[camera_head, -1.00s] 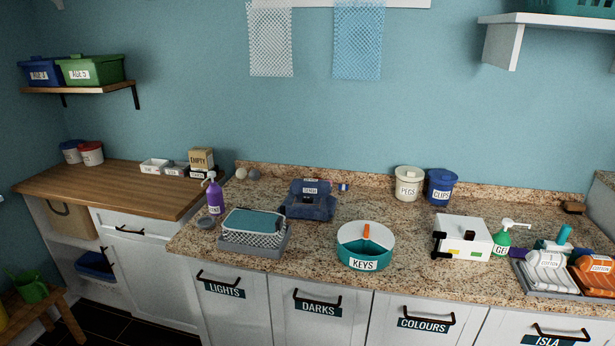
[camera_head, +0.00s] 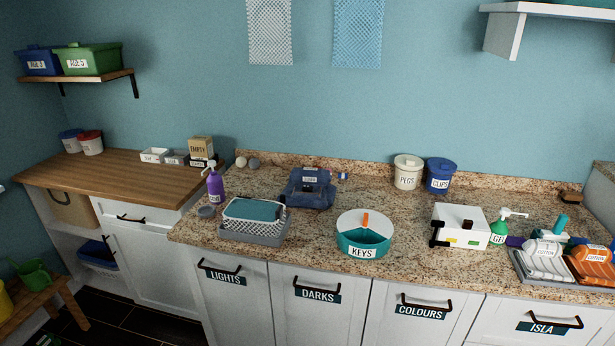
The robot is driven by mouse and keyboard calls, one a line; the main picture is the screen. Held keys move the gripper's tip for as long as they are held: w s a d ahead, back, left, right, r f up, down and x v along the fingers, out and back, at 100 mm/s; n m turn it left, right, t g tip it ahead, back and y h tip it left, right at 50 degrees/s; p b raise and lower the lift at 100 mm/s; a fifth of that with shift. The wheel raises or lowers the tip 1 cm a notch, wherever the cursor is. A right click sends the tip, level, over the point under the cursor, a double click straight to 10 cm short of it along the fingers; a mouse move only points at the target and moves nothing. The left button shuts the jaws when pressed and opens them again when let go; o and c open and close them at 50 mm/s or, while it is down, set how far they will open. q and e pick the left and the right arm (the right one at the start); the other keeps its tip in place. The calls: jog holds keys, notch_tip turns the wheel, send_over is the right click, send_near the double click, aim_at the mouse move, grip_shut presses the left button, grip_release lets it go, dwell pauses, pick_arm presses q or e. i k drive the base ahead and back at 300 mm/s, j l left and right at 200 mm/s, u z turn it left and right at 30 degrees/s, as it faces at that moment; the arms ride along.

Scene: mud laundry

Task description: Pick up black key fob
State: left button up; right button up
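I cannot make out a black key fob for certain. A teal and white round bowl labelled KEYS (camera_head: 364,246) stands near the counter's front edge. It has dividers inside and an orange piece (camera_head: 365,219) upright in it. A white box (camera_head: 458,215) to its right has small dark pieces (camera_head: 437,235) at its left side and a small dark piece (camera_head: 468,224) on its front part. It also has yellow and green marks. Whether any dark piece is the fob is too small to tell. Neither of my grippers is in view.
The granite counter (camera_head: 320,230) is clear around the KEYS bowl. A green pump bottle (camera_head: 499,231) and a tray of cloth packs (camera_head: 540,278) stand right.

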aim_at(306, 188)
jog(key=i+l, duration=0.25)
jog(key=i, duration=0.15)
jog(key=i+l, duration=0.25)
jog(key=i, duration=0.15)
